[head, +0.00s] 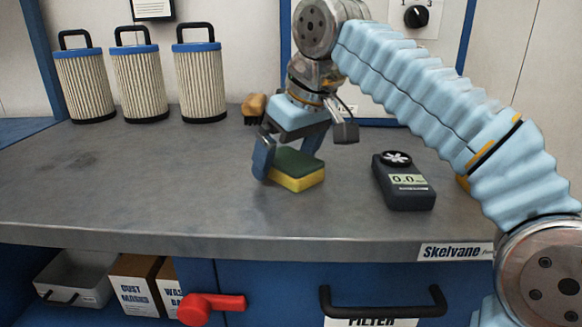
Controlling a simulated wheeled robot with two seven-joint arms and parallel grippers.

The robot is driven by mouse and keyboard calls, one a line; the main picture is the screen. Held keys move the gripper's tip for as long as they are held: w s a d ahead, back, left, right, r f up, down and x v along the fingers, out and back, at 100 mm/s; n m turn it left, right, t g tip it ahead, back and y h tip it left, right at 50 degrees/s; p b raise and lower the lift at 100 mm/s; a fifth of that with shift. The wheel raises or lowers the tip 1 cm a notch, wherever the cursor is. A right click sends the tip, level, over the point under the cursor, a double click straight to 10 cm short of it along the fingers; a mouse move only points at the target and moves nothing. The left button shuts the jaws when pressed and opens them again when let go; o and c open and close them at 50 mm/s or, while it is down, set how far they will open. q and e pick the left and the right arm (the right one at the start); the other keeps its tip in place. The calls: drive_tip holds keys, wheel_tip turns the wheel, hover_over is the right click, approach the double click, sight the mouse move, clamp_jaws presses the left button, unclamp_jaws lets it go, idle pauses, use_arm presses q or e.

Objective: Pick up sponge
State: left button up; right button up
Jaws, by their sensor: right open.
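The sponge (297,183) lies flat on the grey bench, with a yellow lower layer and a dark green top. My right gripper (285,160) points down at it and is open. One blue finger is at the sponge's left end, and the other is behind its far side, partly hidden by the sponge. I cannot tell whether either finger touches it. My left gripper is not in view.
A dark handheld meter (404,182) lies right of the sponge. A brown brush-like object (254,108) is behind the gripper. Several pleated filters (200,85) stand at the back left. The bench (130,185) is clear at left and front.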

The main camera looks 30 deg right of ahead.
sight(278, 153)
drive_tip(key=shift+f, duration=0.1)
drive_tip(key=c, duration=1.1)
drive_tip(key=shift+c, duration=0.2)
wheel_tip(278, 153, up, 5)
drive_tip(key=shift+a+f+p, duration=0.1)
drive_tip(key=shift+f+p, duration=0.05)
drive_tip(key=shift+p, duration=0.85)
drive_tip(key=s+a+r+p, duration=0.2)
drive_tip(key=s+a+r, duration=0.5)
drive_tip(key=s, duration=0.5)
drive_tip(key=shift+r, duration=0.95)
